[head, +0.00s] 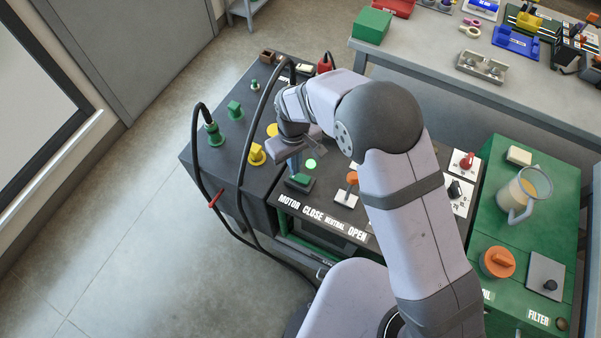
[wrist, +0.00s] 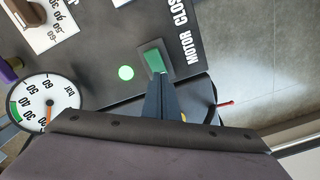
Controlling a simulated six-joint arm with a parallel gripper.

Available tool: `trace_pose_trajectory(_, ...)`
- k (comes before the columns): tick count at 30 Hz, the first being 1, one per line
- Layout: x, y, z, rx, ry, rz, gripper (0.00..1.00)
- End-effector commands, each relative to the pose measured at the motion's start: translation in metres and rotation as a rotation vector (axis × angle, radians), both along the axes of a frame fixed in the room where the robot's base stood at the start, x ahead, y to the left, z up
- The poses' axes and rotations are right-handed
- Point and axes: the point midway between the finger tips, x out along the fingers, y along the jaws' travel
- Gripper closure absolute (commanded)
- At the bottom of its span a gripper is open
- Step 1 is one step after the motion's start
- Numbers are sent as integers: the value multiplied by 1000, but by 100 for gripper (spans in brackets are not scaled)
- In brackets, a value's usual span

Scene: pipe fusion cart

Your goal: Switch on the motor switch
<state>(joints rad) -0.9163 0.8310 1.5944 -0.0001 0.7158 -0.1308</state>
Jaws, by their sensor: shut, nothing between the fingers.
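The motor switch is a green rocker on a dark square base, beside the word MOTOR on the cart's dark top. It shows in the head view (head: 300,179) and in the wrist view (wrist: 154,60). A round green light next to it is lit, in the head view (head: 311,163) and in the wrist view (wrist: 126,73). My gripper (head: 294,171) is shut and empty, its fingers pointing down at the switch. In the wrist view the fingertips (wrist: 160,76) are at the edge of the green rocker; I cannot tell whether they touch it.
An orange-topped lever (head: 351,179) stands right of the switch. Yellow knobs (head: 257,154) and a green connector with a black cable (head: 213,133) are on the left. A pressure gauge (wrist: 46,103) is near my fingers. A jug (head: 524,192) stands on the green cabinet at right.

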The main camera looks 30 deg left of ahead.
Motion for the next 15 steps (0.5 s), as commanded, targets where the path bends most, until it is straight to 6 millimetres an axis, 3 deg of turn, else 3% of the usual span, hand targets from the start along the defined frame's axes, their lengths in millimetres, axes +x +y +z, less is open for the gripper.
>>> trace_pose_trajectory(15, 0, 0, 41, -1, 0, 0, 100)
